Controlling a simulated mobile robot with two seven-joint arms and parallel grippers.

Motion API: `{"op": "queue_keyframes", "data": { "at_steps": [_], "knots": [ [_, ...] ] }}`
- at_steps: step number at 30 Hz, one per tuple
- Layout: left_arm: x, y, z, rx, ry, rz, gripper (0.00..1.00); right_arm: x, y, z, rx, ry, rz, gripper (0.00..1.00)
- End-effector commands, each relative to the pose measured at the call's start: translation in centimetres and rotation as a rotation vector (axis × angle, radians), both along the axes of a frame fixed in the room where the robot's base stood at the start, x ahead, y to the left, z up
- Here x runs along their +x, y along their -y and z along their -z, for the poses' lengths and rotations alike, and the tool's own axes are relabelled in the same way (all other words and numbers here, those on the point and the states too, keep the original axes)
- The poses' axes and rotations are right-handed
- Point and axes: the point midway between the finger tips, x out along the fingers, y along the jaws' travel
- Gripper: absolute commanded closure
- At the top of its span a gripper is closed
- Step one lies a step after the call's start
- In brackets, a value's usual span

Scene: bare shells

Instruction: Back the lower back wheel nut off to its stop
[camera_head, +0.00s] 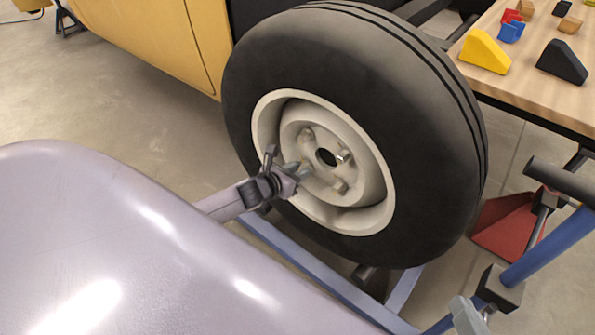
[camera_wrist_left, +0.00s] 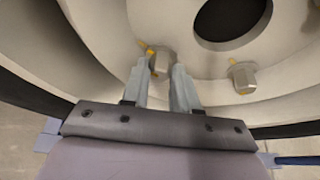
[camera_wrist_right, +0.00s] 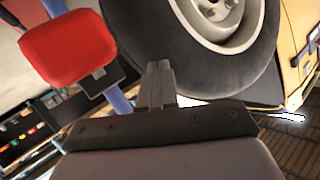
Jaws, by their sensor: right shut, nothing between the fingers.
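The wheel (camera_head: 250,120) has a black tyre and a cream rim with several nuts around a dark centre hole. My left gripper (camera_head: 302,170) is at the lower left of the hub. In the left wrist view my left gripper (camera_wrist_left: 160,78) is open, its fingertips on either side of a grey hex nut (camera_wrist_left: 160,62) with a yellow mark behind it. I cannot tell whether they touch it. A second nut (camera_wrist_left: 242,77) sits to the right, clear of the fingers. My right gripper (camera_wrist_right: 159,85) is shut and empty, away from the wheel; it shows at the head view's lower right (camera_head: 467,315).
A wooden table (camera_head: 540,85) at the upper right holds a yellow wedge (camera_head: 485,52), a black wedge (camera_head: 563,62) and small blocks. A blue stand with a red part (camera_head: 508,228) is right of the wheel. The yellow car body (camera_head: 160,40) is behind it.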

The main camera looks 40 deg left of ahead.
Motion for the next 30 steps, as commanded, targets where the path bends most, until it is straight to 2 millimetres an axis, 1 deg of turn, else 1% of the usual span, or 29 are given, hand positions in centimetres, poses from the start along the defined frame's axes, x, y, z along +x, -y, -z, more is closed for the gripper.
{"op": "queue_keyframes", "data": {
  "at_steps": [1, 2, 3, 14, 20, 30],
  "knots": [
    [-0.01, 0.01, 0.01, 0.0, 0.0, 0.0, 0.89, 0.0, -0.01, -0.02, -0.001, 0.001, 0.0, 1.0],
    [-0.01, 0.01, 0.01, 0.0, 0.0, 0.0, 0.99, 0.01, 0.0, -0.03, 0.0, 0.001, 0.0, 1.0],
    [-0.01, 0.01, 0.01, 0.0, 0.0, 0.0, 1.0, 0.01, 0.0, -0.03, 0.0, 0.001, 0.0, 1.0],
    [0.0, -0.13, -0.03, -0.043, -0.004, 0.0, 1.0, 0.0, -0.01, -0.14, 0.0, 0.0, -0.001, 1.0],
    [-0.01, -0.29, 0.02, -0.157, -0.014, 0.001, 1.0, -0.03, -0.05, -0.19, 0.005, -0.005, -0.003, 1.0],
    [0.01, -0.56, 0.35, -0.464, -0.038, 0.001, 1.0, 0.13, 0.17, 0.55, -0.013, 0.006, 0.003, 1.0]
  ]
}}
